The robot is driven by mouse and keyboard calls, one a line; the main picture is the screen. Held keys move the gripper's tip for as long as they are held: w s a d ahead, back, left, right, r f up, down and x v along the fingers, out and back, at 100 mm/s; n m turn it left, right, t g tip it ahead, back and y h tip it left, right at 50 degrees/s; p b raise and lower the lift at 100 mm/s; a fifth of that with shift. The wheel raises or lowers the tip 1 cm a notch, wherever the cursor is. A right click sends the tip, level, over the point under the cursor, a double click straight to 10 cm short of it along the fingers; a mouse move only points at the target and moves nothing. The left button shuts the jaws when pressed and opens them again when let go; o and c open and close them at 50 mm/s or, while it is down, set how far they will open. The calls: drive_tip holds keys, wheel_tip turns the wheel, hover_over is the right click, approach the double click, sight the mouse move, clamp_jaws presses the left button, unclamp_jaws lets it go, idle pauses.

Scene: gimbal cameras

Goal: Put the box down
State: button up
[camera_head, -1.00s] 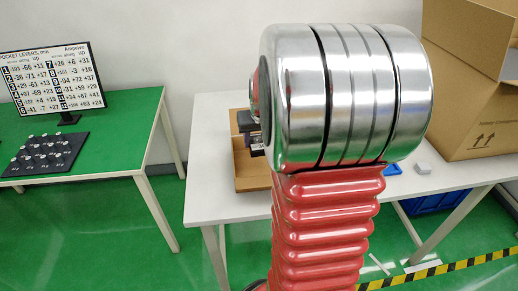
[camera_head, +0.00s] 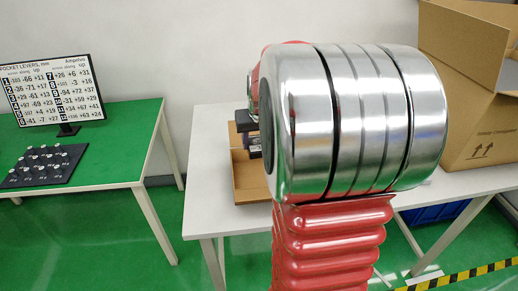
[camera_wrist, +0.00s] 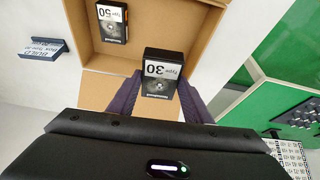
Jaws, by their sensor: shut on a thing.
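A black box marked "Type 30" (camera_wrist: 163,72) is between the dark purple fingers of my gripper (camera_wrist: 160,97) in the wrist view. The gripper is shut on it. The held box is seen over the near edge of a shallow cardboard tray (camera_wrist: 195,14); I cannot tell its height or whether it touches. A second black box, marked "Type 50" (camera_wrist: 112,22), lies in the tray. In the head view the tray (camera_head: 252,182) is on the white table, with dark shapes at its left end.
A large open carton (camera_head: 485,120) stands at the table's right. A green table (camera_head: 115,125) at left bears a monitor (camera_head: 45,90) and a dark board of knobs (camera_head: 42,165). White table (camera_head: 212,150) is bare left of the tray.

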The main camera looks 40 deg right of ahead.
sight(254, 140)
drive_tip(key=r, duration=0.3)
drive_tip(key=shift+w+r, duration=0.2)
drive_tip(key=shift+w, duration=0.1)
drive_tip(key=w+a+f+n, duration=0.1)
drive_tip(key=w+a+f, duration=0.3)
drive_tip(key=a, duration=0.3)
drive_tip(key=w+a+f+n, duration=0.1)
drive_tip(key=w+a+f, duration=0.3)
drive_tip(key=w+a, duration=0.15)
drive_tip(key=a+f+n+y, duration=0.1)
drive_tip(key=a+f+n, duration=0.1)
drive_tip(key=a, duration=0.7)
drive_tip(key=w+a+f+n+y, duration=0.1)
drive_tip(key=a+f, duration=0.3)
drive_tip(key=a, duration=0.5)
drive_tip(key=shift+a+f+n+t, duration=0.15)
drive_tip(key=shift+a+n+t, duration=0.15)
drive_tip(key=shift+n, duration=0.2)
